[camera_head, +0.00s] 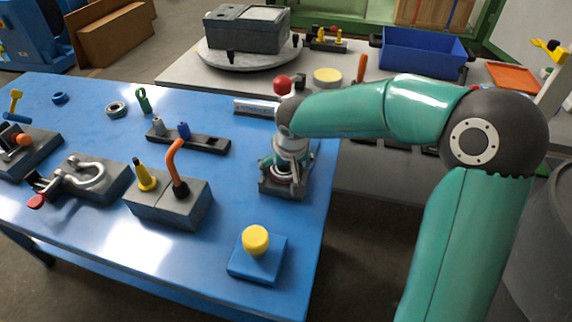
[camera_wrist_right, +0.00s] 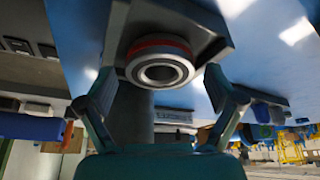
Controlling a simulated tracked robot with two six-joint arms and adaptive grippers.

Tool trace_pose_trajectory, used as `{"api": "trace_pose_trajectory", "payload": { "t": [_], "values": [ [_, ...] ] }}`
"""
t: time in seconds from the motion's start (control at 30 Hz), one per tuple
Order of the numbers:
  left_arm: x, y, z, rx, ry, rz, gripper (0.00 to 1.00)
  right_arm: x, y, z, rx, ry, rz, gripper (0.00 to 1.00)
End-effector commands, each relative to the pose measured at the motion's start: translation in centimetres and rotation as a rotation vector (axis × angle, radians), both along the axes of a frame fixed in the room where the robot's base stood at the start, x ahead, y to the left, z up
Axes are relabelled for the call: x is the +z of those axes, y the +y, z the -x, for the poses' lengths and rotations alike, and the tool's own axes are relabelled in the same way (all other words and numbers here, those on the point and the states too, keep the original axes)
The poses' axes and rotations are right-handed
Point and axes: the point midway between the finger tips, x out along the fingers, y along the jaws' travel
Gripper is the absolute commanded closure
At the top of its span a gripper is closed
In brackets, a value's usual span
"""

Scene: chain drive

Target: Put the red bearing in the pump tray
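The red bearing (camera_wrist_right: 160,62), a metal ring with a red band, sits at a grey block-like holder in the right wrist view. In the head view, that grey holder (camera_head: 283,190) stands at the blue table's right edge, and the bearing is mostly hidden by my gripper. My right gripper (camera_head: 284,168) points down just over the holder. In the right wrist view its two fingers (camera_wrist_right: 162,98) are spread on either side of the bearing, with gaps between. My left gripper is not in view. I cannot tell which thing is the pump tray.
A blue bin (camera_head: 420,52) and an orange tray (camera_head: 515,77) stand on the back table. A round turntable (camera_head: 222,58) carries a grey housing. On the blue table (camera_head: 110,235) are a yellow button on a blue box (camera_head: 256,255), a grey block (camera_head: 165,205) and another ring (camera_head: 116,109).

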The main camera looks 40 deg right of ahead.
Motion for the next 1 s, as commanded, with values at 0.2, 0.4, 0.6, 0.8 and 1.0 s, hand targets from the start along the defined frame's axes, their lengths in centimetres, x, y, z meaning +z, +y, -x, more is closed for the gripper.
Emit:
{"api": "trace_pose_trajectory", "payload": {
  "t": [0.2, 0.4, 0.6, 0.8, 1.0],
  "values": [
    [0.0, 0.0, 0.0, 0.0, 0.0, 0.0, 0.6, 0.0, 0.0, 0.0, 0.0, 0.0, 0.0, 0.04],
    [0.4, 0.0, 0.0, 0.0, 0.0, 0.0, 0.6, 0.3, 0.0, 0.0, 0.001, 0.0, 0.0, 0.04],
    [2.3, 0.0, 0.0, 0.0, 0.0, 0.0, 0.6, 1.9, 0.1, 0.0, 0.001, -0.001, 0.001, 0.04],
    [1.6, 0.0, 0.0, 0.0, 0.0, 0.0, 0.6, 5.8, 0.7, 1.5, 0.003, -0.007, 0.002, 0.04],
    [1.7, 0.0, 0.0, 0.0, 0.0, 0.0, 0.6, 9.6, 1.4, 3.1, 0.002, -0.006, 0.0, 0.04]
  ]
}}
